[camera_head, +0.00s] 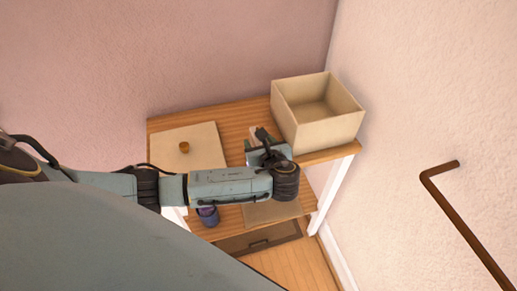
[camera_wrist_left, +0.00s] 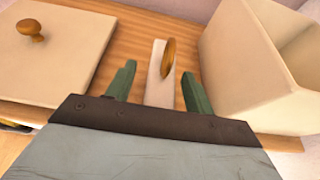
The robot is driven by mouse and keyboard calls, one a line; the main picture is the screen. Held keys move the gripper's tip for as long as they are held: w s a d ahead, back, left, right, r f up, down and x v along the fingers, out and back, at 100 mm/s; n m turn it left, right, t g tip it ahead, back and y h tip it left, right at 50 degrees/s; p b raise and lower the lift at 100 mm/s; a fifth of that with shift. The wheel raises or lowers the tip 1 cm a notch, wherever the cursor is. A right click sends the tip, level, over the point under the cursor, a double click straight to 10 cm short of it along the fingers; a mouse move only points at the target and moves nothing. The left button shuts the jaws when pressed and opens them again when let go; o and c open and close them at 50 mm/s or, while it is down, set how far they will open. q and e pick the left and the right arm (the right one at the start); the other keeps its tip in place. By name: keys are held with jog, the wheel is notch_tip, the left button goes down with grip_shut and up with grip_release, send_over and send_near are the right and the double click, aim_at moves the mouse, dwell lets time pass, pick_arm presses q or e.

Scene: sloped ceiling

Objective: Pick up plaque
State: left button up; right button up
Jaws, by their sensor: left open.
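What appears to be the plaque (camera_wrist_left: 155,85), a small pale upright piece with a brown oval (camera_wrist_left: 168,57) on it, stands on the wooden table top. In the left wrist view it is between the two green fingers of my left gripper (camera_wrist_left: 158,88), with a gap on each side. The gripper is open and empty. In the head view the left gripper (camera_head: 256,141) is over the table, left of the beige box, and my wrist hides most of the plaque. My right gripper is not in view.
An open beige box (camera_head: 300,126) stands close on the right; it also shows in the left wrist view (camera_wrist_left: 232,75). A flat beige lid (camera_head: 205,155) with a brown knob lies left. A purple jar (camera_head: 208,216) is below. A brown rail (camera_head: 465,225) is on the right wall.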

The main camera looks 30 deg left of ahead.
pick_arm(q)
jog(key=shift+w+a+f, duration=0.2)
jog(key=shift+w+a, duration=0.2)
jog(key=shift+a, duration=0.1)
grip_shut()
jog(key=shift+r, duration=0.15)
notch_tip(320, 180, up, 10)
jog(key=shift+f+p, duration=0.1)
jog(key=shift+p, duration=1.1)
